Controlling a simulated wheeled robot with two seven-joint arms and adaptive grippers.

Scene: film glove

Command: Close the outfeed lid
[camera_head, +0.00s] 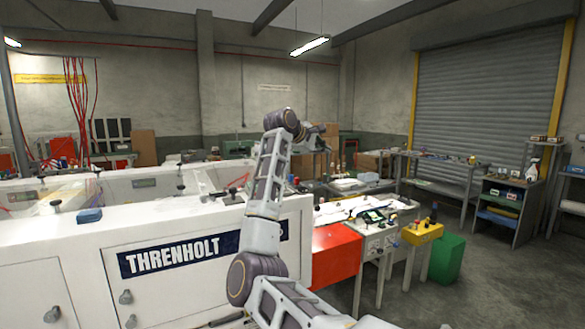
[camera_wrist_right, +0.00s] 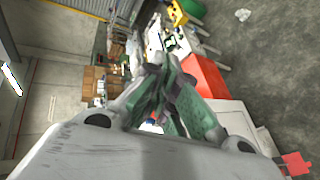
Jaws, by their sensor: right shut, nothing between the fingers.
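The white THRENHOLT machine (camera_head: 80,255) fills the left and middle of the head view, with a red section (camera_head: 335,256) at its right end. I cannot clearly pick out the outfeed lid; my right arm covers part of that end. My right gripper (camera_head: 328,134) is raised above the machine's right end, shut and empty. In the right wrist view its green-padded fingers (camera_wrist_right: 163,75) come together, with the red section (camera_wrist_right: 205,76) and the white machine body (camera_wrist_right: 235,118) beyond them to the right. My left gripper is not in view.
A bench with a small screen (camera_head: 373,216), a yellow box (camera_head: 423,232) and a green bin (camera_head: 447,258) stand right of the red section. A blue block (camera_head: 89,215) lies on the machine's top edge. Open floor (camera_head: 500,285) lies at the right, before shelving (camera_head: 505,210).

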